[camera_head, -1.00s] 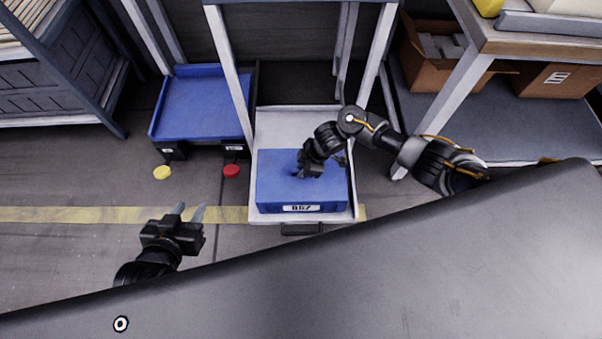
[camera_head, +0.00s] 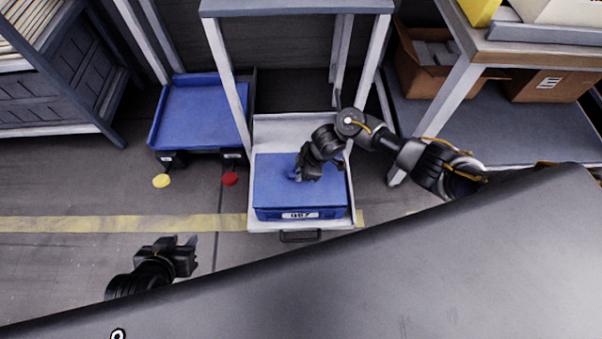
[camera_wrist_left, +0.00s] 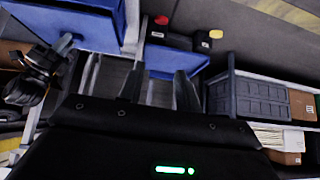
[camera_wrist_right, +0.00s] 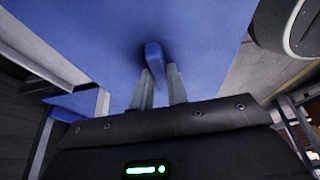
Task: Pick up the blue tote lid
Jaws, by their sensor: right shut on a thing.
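The blue tote lid (camera_head: 275,180) covers a blue tote with a white label (camera_head: 300,215) on its front, in the pulled-out white drawer at the centre of the head view. My right gripper (camera_head: 298,177) is over the lid's middle. In the right wrist view its fingers (camera_wrist_right: 160,88) are shut on the lid's blue handle (camera_wrist_right: 154,58), with the lid's flat top (camera_wrist_right: 90,35) filling the view behind. I cannot tell whether the lid is lifted off the tote. My left gripper (camera_head: 192,250) is empty above the floor; its fingers (camera_wrist_left: 158,88) are apart in its wrist view.
A white frame (camera_head: 295,6) stands above the drawer, its legs close to the right arm. A blue tray-topped cart (camera_head: 200,110) is to the left, with yellow (camera_head: 161,181) and red (camera_head: 230,179) discs before it. A workbench (camera_head: 540,50) stands at right. Floor at left is clear.

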